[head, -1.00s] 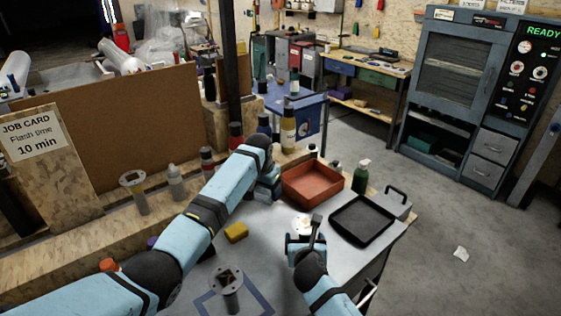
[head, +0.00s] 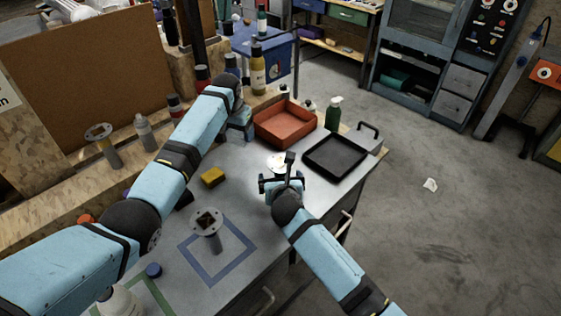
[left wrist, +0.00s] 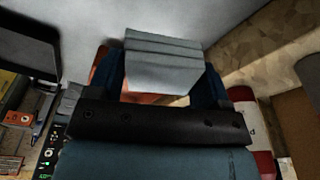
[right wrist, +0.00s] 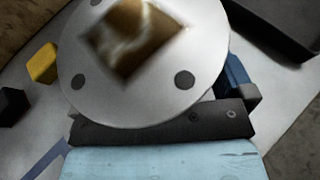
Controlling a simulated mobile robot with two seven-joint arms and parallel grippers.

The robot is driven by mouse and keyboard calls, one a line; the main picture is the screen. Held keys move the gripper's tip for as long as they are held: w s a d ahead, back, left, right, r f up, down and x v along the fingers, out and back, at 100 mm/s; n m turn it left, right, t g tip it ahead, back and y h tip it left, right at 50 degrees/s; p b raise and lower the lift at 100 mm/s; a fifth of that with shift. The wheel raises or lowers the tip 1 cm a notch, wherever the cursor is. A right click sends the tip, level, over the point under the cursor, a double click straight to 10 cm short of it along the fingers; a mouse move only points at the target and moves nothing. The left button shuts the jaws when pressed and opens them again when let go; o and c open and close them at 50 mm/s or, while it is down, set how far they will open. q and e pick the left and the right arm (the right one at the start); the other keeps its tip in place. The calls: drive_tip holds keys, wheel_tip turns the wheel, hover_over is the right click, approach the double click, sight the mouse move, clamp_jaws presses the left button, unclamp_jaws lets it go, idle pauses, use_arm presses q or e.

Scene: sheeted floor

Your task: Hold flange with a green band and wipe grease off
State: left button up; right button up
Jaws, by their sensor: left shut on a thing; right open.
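A flange (head: 279,160) stands at my right gripper (head: 281,184). In the right wrist view its round pale plate (right wrist: 190,95) fills the top, with shiny brown grease in its square opening. Its stem is hidden, so I cannot see a band. My right gripper is open, close beside it; one blue finger shows past the plate. My left gripper (head: 242,128) is beside the orange-red tray (head: 262,130), shut on a folded grey cloth (left wrist: 162,62). A second flange (head: 207,224) stands inside the blue taped square. A third flange (head: 107,150) with a yellowish band stands on the wooden ledge.
A black tray (head: 335,155) lies right of the right gripper, with a green pump bottle (head: 333,113) behind it. Bottles stand along the ledge.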

drive_tip(key=v, duration=1.2)
